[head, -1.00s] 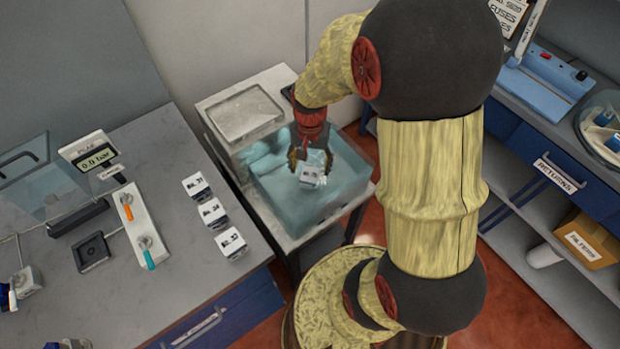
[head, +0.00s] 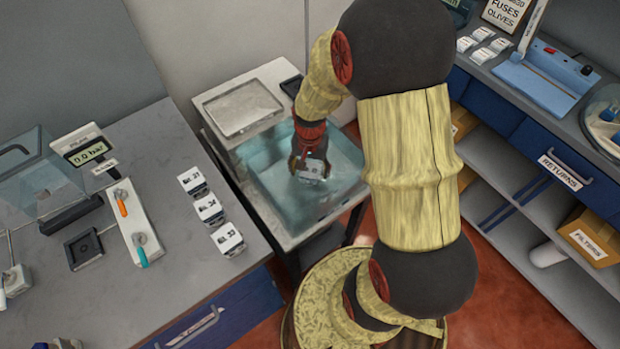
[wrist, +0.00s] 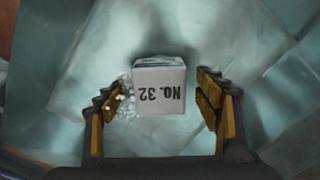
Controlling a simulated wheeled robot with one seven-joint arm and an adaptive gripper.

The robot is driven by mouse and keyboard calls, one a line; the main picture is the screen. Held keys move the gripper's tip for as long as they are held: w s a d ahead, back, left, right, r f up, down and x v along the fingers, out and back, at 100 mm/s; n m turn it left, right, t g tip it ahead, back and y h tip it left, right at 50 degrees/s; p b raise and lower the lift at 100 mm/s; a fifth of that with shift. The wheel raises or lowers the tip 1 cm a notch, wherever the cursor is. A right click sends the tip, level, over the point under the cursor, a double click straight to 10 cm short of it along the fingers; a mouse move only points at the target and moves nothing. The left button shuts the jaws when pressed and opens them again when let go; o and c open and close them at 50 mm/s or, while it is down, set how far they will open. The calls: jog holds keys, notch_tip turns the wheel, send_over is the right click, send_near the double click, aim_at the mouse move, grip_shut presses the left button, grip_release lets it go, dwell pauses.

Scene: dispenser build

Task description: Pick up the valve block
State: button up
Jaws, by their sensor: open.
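The valve block (head: 311,170) is a small pale block inside the clear-walled basin. In the wrist view the block (wrist: 159,92) is white, marked "NO. 32" upside down, with small white specks at its left side. My gripper (head: 308,160) reaches down into the basin at the block. In the wrist view my gripper (wrist: 163,110) is open, with one yellow-padded finger on each side of the block. Gaps show between the block and both fingers. The gripper hides part of the block in the head view.
The basin (head: 262,190) has raised walls around my gripper. Three labelled white blocks (head: 209,210) stand in a row on the grey bench (head: 180,285) to the left. A valve panel (head: 133,222) and gauge (head: 84,148) are farther left. Shelving stands at right.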

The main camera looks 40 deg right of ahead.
jog(key=shift+c, duration=0.7)
jog(key=c, duration=1.5)
grip_shut()
